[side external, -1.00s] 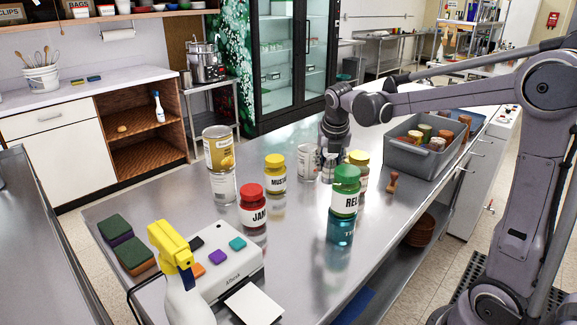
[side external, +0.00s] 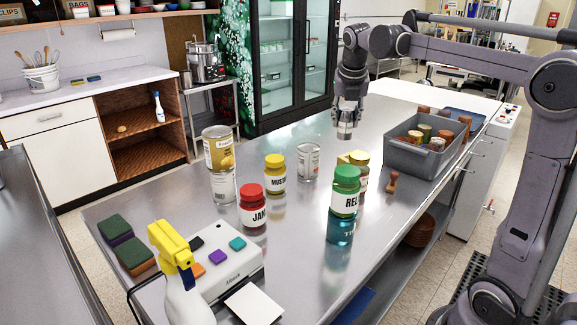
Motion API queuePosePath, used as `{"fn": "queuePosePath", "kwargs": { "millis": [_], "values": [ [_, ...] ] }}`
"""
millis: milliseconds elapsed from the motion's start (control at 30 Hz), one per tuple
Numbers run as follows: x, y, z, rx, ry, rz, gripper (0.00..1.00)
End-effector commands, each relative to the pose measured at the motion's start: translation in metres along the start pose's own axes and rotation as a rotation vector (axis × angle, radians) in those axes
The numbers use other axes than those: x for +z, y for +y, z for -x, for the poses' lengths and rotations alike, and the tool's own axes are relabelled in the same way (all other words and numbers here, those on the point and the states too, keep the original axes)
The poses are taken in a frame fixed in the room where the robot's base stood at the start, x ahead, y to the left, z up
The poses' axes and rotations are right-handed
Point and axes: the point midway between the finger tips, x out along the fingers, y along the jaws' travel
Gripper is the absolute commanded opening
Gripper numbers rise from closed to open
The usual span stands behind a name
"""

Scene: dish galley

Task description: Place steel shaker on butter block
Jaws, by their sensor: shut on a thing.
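My gripper (side external: 347,112) is above the steel table, toward its far side, pointing down. It is shut on the steel shaker (side external: 345,130), a small shiny metal cylinder held upright in the air. A pale yellow piece, which looks like the butter block (side external: 343,158), shows below the shaker in the picture, behind the green-lidded relish jar (side external: 345,190). Most of it is hidden by that jar and by a yellow-lidded jar (side external: 360,158) beside it. The shaker and the yellow piece are clearly apart.
A labelled can (side external: 308,161) stands left of the yellow piece. Mustard (side external: 275,175) and jam (side external: 252,206) jars stand nearer the left. A grey bin (side external: 425,150) of several coloured cylinders and a small wooden stamp (side external: 391,182) are at right.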

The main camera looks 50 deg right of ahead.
Motion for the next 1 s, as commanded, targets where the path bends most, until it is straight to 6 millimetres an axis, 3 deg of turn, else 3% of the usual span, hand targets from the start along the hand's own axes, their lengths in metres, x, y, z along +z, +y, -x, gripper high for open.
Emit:
{"fn": "queuePosePath", "kwargs": {
  "millis": [267, 500, 833, 1000],
  "values": [
    [0.077, -0.049, -0.025, -0.04, -0.001, -0.096, 0.03],
    [0.14, -0.117, -0.055, -0.078, -0.001, -0.188, 0.03],
    [0.176, -0.182, -0.08, -0.108, -0.002, -0.258, 0.03],
    [0.166, -0.177, -0.098, -0.105, -0.002, -0.252, 0.03]
  ]
}}
